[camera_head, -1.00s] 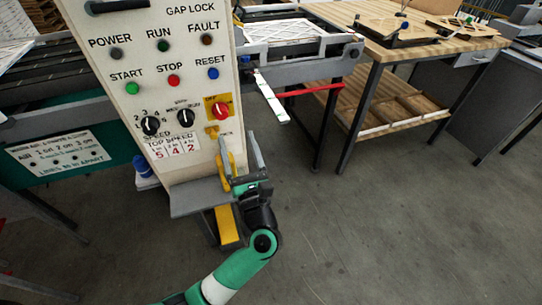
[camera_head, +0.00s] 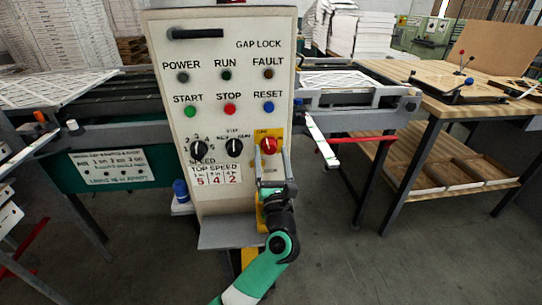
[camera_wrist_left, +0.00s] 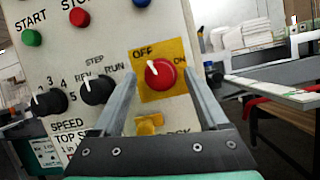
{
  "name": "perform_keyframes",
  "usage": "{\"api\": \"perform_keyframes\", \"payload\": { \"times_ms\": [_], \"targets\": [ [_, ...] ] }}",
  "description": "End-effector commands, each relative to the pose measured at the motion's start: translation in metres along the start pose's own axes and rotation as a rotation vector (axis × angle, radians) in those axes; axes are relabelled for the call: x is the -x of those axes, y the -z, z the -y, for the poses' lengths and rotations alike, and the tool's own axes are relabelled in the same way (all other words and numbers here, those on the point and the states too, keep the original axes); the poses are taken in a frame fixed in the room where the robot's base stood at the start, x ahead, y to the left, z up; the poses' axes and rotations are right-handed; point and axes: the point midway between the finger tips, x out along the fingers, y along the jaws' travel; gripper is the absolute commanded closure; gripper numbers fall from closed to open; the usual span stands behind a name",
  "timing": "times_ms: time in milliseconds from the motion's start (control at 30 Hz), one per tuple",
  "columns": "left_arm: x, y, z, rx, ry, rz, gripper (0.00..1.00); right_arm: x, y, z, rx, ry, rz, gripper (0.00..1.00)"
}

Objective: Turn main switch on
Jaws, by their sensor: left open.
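The main switch (camera_head: 268,145) is a red round knob on a yellow plate at the right of the white control panel (camera_head: 215,125). In the left wrist view the knob (camera_wrist_left: 160,75) has a white pointer tilted up and left, toward the word OFF; ON is printed to its right. My left gripper (camera_head: 272,158) is open and empty, just in front of the panel. In the left wrist view its two fingers reach up on either side of the knob, with visible gaps. I cannot tell how far the tips are from the panel. My right gripper is not in view.
A yellow part (camera_wrist_left: 150,124) sits just below the switch, between the fingers. A black selector knob (camera_wrist_left: 96,88) is close to the left finger. A grey shelf (camera_head: 228,232) juts out under the panel. A wooden workbench (camera_head: 440,90) stands to the right.

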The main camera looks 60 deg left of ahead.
Motion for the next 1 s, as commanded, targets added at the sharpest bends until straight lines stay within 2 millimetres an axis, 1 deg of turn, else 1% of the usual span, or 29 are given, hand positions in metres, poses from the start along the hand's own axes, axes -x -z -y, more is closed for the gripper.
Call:
{"api": "perform_keyframes", "payload": {
  "times_ms": [100,333,367,500,567,600,767,1000],
  "targets": [
    [-0.0078,0.0003,-0.0002,0.001,0.0,0.0,0.23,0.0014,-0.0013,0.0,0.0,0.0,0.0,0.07],
    [-0.0087,-0.0002,0.0,0.0,0.001,0.0,0.23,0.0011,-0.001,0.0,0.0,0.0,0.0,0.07],
    [-0.0087,-0.0002,0.0,0.0,0.001,0.0,0.27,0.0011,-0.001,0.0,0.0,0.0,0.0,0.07],
    [-0.0085,-0.0002,-0.0001,0.0,0.001,0.0,0.52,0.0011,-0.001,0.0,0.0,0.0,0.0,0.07],
    [-0.0085,-0.0002,-0.0001,0.0,0.001,0.0,0.63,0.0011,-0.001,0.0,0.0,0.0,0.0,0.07],
    [-0.0084,-0.0002,-0.0001,0.0,0.001,0.0,0.7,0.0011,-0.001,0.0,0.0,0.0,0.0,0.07],
    [-0.0084,-0.0002,-0.0001,0.0,0.001,0.0,0.99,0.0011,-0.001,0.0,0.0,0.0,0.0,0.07],
    [-0.0088,-0.0011,-0.0004,-0.008,0.004,0.0,1.0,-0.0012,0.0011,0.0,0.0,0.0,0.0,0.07]
  ]
}}
